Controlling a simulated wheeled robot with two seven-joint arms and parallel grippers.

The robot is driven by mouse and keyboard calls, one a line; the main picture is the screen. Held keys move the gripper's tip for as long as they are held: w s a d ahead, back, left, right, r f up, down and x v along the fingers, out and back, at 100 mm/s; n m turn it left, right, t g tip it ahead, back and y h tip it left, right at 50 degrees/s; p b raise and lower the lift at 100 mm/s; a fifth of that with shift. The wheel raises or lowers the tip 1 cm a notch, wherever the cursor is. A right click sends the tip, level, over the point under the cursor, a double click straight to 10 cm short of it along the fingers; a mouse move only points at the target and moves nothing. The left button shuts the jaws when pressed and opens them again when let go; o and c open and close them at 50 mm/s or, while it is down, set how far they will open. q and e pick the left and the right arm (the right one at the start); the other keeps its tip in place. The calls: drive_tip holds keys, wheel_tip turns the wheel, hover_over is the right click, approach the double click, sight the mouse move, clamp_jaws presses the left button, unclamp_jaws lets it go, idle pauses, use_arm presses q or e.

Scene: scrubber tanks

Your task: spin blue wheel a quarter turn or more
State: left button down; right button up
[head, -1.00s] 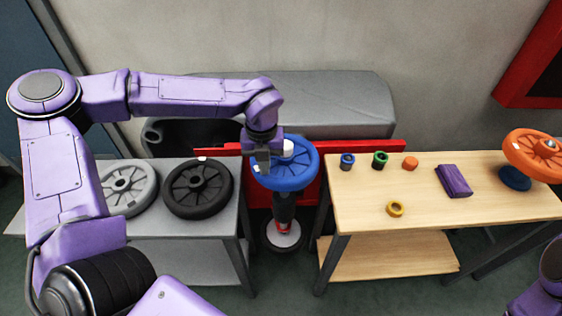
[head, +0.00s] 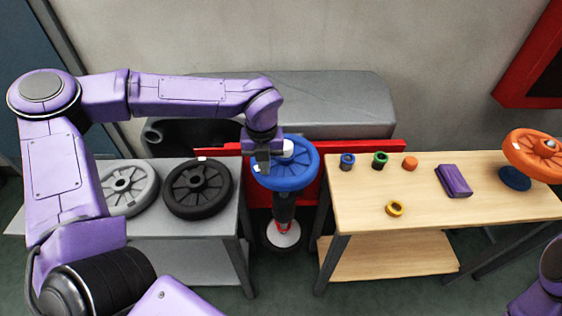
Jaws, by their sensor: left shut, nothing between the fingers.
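The blue wheel (head: 300,176) sits on top of a dark post with a round foot, between the two tables. It has a white hub and a small pale mark on its rim at the left. My left gripper (head: 262,168) points down over the left part of the wheel, by the rim and the spokes. Its fingers are shut with nothing between them. I cannot tell whether they touch the wheel. Of my right arm only a purple part shows at the lower right edge; its gripper is out of view.
A grey wheel (head: 130,187) and a black wheel (head: 198,188) lie on the grey table at left. A red panel (head: 365,147) stands behind.

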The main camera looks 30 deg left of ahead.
sight(281, 180)
use_arm(q)
drive_tip(key=shift+f+b, duration=0.4)
drive_tip(key=shift+f, duration=0.25)
idle(0.3)
drive_tip(key=shift+d+r, duration=0.1)
drive_tip(key=shift+d, duration=1.05)
drive_tip(key=shift+b, duration=0.35)
drive_tip(key=shift+w+d+f+b, duration=0.1)
drive_tip(key=shift+d+b, duration=0.05)
drive_tip(key=shift+d, duration=0.25)
drive_tip(key=shift+w+d+f+b, duration=0.1)
drive_tip(key=shift+d+b, duration=0.05)
drive_tip(key=shift+d, duration=0.25)
drive_tip(key=shift+d+r, duration=0.1)
drive_tip(key=shift+d, duration=0.15)
